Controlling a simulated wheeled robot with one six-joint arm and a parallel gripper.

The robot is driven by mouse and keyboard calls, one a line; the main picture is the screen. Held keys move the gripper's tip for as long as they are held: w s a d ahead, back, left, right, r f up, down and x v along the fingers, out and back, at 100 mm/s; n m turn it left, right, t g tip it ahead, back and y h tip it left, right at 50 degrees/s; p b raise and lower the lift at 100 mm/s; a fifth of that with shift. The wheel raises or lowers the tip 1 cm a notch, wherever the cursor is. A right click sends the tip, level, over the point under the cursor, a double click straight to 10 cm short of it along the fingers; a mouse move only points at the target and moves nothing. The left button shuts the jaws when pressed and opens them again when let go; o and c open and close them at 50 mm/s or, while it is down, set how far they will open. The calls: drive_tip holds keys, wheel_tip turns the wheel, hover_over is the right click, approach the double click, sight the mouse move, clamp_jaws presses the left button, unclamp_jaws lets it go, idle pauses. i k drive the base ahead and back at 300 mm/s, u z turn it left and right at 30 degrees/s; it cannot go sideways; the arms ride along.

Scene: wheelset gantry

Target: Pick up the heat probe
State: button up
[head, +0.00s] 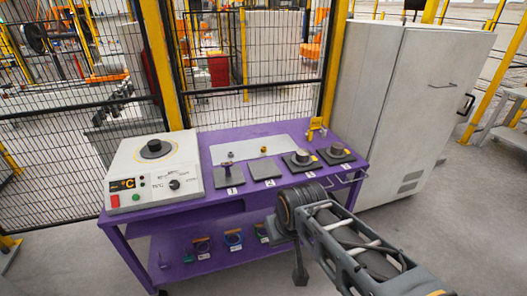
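No object is clearly recognisable as the heat probe at this size. A small dark upright piece (228,169) stands on the pad marked 1. A small yellow piece (264,150) lies on the pale sheet behind the pads. A yellow holder (316,128) stands at the table's back right corner, and I cannot tell what it holds. My gripper (300,274) hangs in front of the purple table's (150,219) front edge, apart from these pieces. It is small and dark, and its fingers cannot be made out.
A white heater box (154,172) with a display stands on the table's left. Round metal pieces (303,157) sit on the right-hand pads. Several small coiled items (233,239) lie on the lower shelf. A grey cabinet (412,105) stands right; a mesh fence (70,125) runs behind.

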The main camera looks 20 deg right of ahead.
sight(228, 173)
drive_tip(key=u, duration=0.35)
drive_tip(key=k, duration=0.4)
drive_tip(key=u, duration=1.35)
drive_tip(key=i, duration=1.4)
drive_tip(key=z, duration=1.15)
drive_tip(key=i, duration=0.8)
drive_tip(key=z, duration=0.8)
